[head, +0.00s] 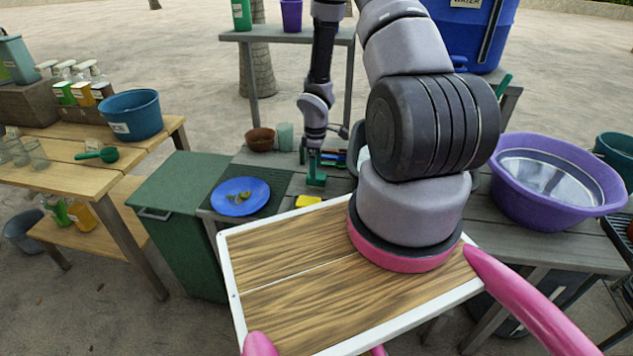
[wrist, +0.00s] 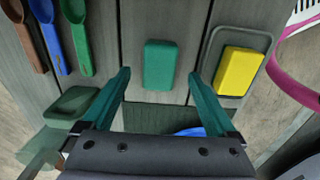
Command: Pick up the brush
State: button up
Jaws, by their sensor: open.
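A green rectangular block (wrist: 158,65) lies on the grey slatted table between my fingertips in the wrist view. It may be the brush, but no bristles show. My gripper (wrist: 158,74) is open and empty above the table, with one teal finger to each side of the block. In the head view my gripper (head: 316,178) points down over the table, and the block cannot be made out there. A yellow sponge (wrist: 239,71) lies on a small grey tray to the right of the block. It also shows in the head view (head: 307,201).
Brown (wrist: 24,36), blue (wrist: 50,38) and green (wrist: 77,38) spoons lie left of the block. A dark green dish (wrist: 75,105) lies below them. A blue plate (head: 240,197), brown bowl (head: 260,140) and purple basin (head: 548,185) stand on the table.

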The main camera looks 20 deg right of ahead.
jog(key=shift+d+f, duration=0.1)
jog(key=shift+f, duration=1.9)
jog(key=c, duration=1.5)
jog(key=shift+o, duration=0.2)
jog(key=shift+r, duration=5.05)
